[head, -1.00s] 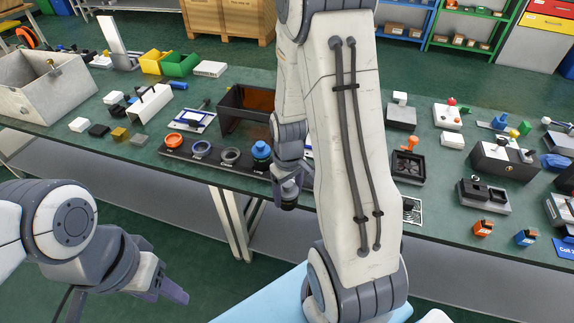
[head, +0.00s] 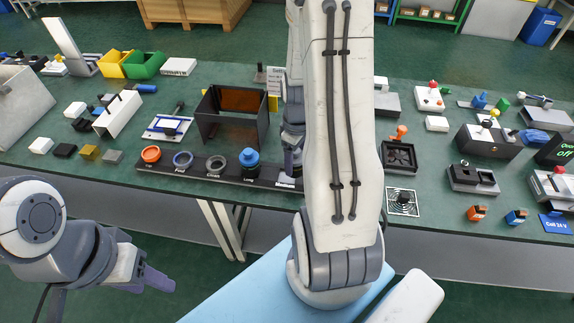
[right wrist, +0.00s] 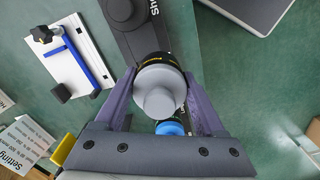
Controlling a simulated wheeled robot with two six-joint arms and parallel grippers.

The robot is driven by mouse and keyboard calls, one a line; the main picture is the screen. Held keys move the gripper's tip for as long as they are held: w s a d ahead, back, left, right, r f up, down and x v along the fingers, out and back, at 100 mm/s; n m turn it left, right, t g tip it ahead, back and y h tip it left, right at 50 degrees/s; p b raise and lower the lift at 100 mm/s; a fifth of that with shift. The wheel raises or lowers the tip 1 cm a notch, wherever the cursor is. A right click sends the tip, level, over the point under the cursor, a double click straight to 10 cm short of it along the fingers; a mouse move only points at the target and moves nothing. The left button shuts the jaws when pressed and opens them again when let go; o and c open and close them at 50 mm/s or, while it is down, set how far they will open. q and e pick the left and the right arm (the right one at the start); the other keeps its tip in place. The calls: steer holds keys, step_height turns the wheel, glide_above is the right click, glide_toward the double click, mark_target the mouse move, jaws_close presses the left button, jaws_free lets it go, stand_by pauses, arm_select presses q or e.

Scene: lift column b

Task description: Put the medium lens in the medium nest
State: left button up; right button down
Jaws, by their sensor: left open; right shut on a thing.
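My right gripper (head: 291,168) is over the end of the black nest strip (head: 222,177) that shows beside my arm, by the label reading Medium. In the right wrist view its fingers (right wrist: 160,103) are shut on a grey-topped, black-bodied medium lens (right wrist: 160,88), which is over the strip. The lens hides the medium nest, so I cannot tell whether it is seated or just above. The blue-topped long lens (head: 250,160) stands beside it and shows partly in the wrist view (right wrist: 171,128). My left gripper (head: 158,283) is open and empty, low at the left, away from the table.
A black round piece (right wrist: 120,10) lies further along the strip.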

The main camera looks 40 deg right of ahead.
steer(key=w+f, duration=0.2)
steer(key=w, duration=0.1)
steer(key=shift+w+a, duration=0.1)
steer(key=shift+w, duration=0.15)
steer(key=shift+s+f, duration=0.1)
steer(key=shift+f, duration=2)
jaws_free()
steer(key=shift+f, duration=0.1)
